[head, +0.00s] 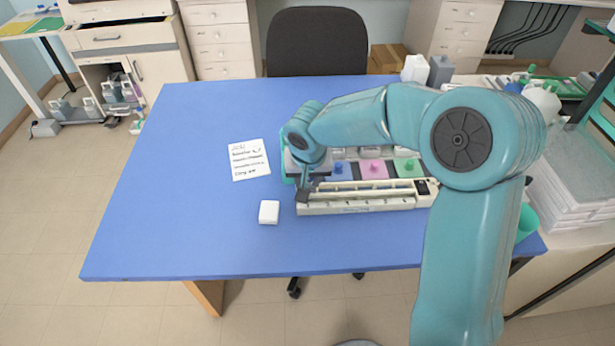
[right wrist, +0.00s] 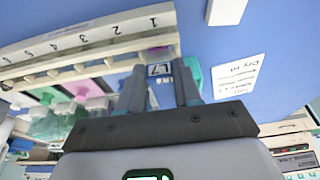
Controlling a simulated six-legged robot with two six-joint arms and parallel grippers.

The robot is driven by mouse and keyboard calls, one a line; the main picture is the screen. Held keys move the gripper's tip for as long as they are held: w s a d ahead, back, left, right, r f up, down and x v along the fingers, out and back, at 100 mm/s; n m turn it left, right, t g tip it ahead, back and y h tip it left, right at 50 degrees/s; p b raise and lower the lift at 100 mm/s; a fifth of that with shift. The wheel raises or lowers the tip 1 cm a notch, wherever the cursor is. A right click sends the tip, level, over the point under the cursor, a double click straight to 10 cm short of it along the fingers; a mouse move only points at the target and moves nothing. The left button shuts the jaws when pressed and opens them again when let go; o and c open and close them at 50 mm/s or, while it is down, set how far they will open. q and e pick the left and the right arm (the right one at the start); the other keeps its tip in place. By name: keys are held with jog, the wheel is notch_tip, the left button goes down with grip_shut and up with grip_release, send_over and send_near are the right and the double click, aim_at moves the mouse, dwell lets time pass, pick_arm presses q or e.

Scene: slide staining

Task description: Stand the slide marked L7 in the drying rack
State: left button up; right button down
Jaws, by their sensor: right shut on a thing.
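The slide marked L7 (right wrist: 160,70) is held between the fingers of my right gripper (right wrist: 160,78), its label facing the right wrist camera. The cream drying rack (head: 370,205) lies along the front of the staining set. In the right wrist view the rack (right wrist: 80,38) has numbered slots. The slide is close to the rack's end marked 1; I cannot tell whether it touches the rack or sits in a slot. In the head view my right gripper (head: 304,192) is over the rack's left end, and the slide cannot be made out there. My left gripper is not in view.
Pink (head: 373,169), green (head: 407,168) and blue staining stations stand behind the rack. A handwritten note (head: 250,160) and a small white block (head: 269,212) lie left of it. The left part of the blue table (head: 180,190) is clear.

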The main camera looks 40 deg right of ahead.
jog(key=shift+f, duration=0.1)
jog(key=c, duration=0.7)
grip_release()
jog(key=b+v, duration=0.1)
jog(key=v, duration=1.5)
jog(key=shift+a, duration=0.1)
